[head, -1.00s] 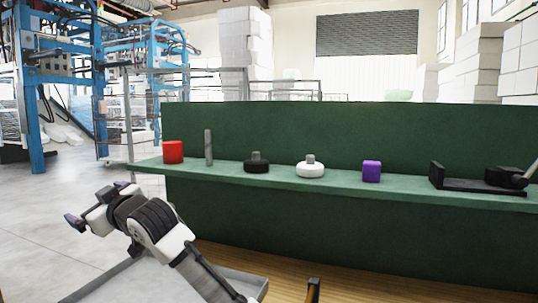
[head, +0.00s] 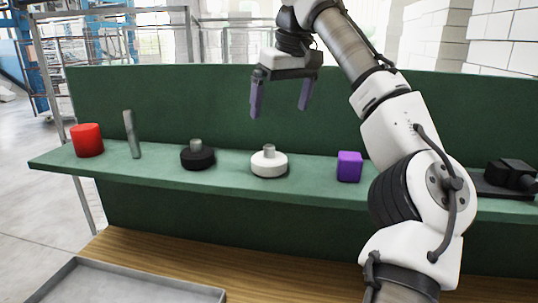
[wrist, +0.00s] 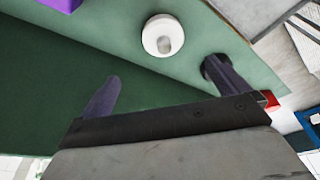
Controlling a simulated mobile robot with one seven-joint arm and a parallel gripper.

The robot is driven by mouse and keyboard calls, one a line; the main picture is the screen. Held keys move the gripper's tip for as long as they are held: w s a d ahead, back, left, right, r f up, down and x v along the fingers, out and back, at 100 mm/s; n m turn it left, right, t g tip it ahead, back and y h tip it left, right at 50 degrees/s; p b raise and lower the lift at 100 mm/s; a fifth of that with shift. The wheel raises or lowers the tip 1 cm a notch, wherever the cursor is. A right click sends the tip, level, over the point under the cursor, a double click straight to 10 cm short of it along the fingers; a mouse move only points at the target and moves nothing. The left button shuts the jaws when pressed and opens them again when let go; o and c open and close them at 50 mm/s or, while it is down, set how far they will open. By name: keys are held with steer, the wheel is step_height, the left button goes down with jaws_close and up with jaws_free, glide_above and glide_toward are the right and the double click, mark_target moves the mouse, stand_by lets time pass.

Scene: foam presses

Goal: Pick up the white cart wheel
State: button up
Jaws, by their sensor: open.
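The white cart wheel (head: 269,164) lies flat on the green shelf, with a grey stub standing up from its middle. In the wrist view the white wheel (wrist: 162,36) is ahead of the fingers and apart from them. My gripper (head: 279,97) is open and empty, above the shelf, with its fingers pointing down over the white wheel. Its two fingers also show in the wrist view (wrist: 160,85). The wheel is fully visible in both views.
On the green shelf (head: 225,178) stand a red cylinder (head: 87,140), a grey rod (head: 131,134), a black wheel (head: 197,155), a purple cube (head: 349,166) and a black device (head: 508,176). A green panel (head: 180,100) rises behind. A grey tray (head: 130,285) lies lower front.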

mark_target(270, 146)
steer(key=x, duration=0.7)
steer(key=shift+a+f+b, duration=0.15)
steer(key=shift+f+b, duration=0.1)
steer(key=shift+b, duration=0.05)
steer(key=shift+a+p+x, duration=0.15)
steer(key=shift+p+x, duration=0.25)
steer(key=shift+x, duration=0.9)
steer(key=shift+a+p+x, duration=0.15)
steer(key=shift+p+x, duration=0.2)
steer(key=shift+x, duration=1)
steer(key=shift+r, duration=0.1)
steer(key=c, duration=1.2)
